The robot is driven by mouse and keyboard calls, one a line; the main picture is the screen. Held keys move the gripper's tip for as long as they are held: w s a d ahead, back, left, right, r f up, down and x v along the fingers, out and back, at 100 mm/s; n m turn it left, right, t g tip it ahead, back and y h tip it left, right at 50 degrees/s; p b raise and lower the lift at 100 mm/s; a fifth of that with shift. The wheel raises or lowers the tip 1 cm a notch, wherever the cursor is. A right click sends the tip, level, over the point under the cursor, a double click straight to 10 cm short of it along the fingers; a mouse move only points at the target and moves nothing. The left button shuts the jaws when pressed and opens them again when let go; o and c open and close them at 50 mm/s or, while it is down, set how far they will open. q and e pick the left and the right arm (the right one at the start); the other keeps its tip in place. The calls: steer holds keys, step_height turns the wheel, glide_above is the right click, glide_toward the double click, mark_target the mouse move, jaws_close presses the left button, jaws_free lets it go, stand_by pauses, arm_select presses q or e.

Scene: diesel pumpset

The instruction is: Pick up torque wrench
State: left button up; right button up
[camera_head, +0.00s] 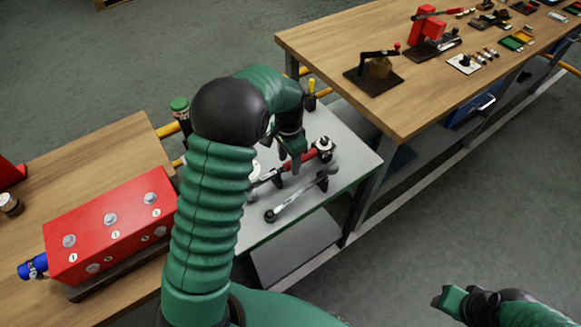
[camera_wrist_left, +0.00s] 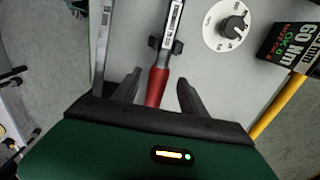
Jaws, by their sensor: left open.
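The torque wrench (camera_head: 302,158), with a red handle and a dark head, lies on the small grey-white table in the head view. In the left wrist view its red grip (camera_wrist_left: 155,90) and metal shaft run up the picture. My left gripper (camera_head: 287,166) is over the wrench in the head view. In the left wrist view its two dark fingers (camera_wrist_left: 158,92) are apart, one on each side of the red grip, with nothing clamped. My right gripper (camera_head: 452,299) is at the lower right of the head view, away from the tables; its jaws are unclear.
A grey wrench (camera_head: 300,197) lies beside the torque wrench. A white dial (camera_wrist_left: 228,26) and a dark 60 Nm sign (camera_wrist_left: 292,48) are near the grip. A red block (camera_head: 110,225) sits on the left wooden bench. A wooden bench (camera_head: 350,30) with tools stands at right.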

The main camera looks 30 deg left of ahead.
mark_target(289, 170)
arm_select(q)
steer(key=f, duration=0.4)
steer(key=shift+s+d, duration=0.15)
steer(key=shift+d, duration=0.1)
steer(key=shift+a+f, duration=0.15)
steer(key=shift+a, duration=0.05)
steer(key=shift+d, duration=0.1)
jaws_close()
stand_by(0.7)
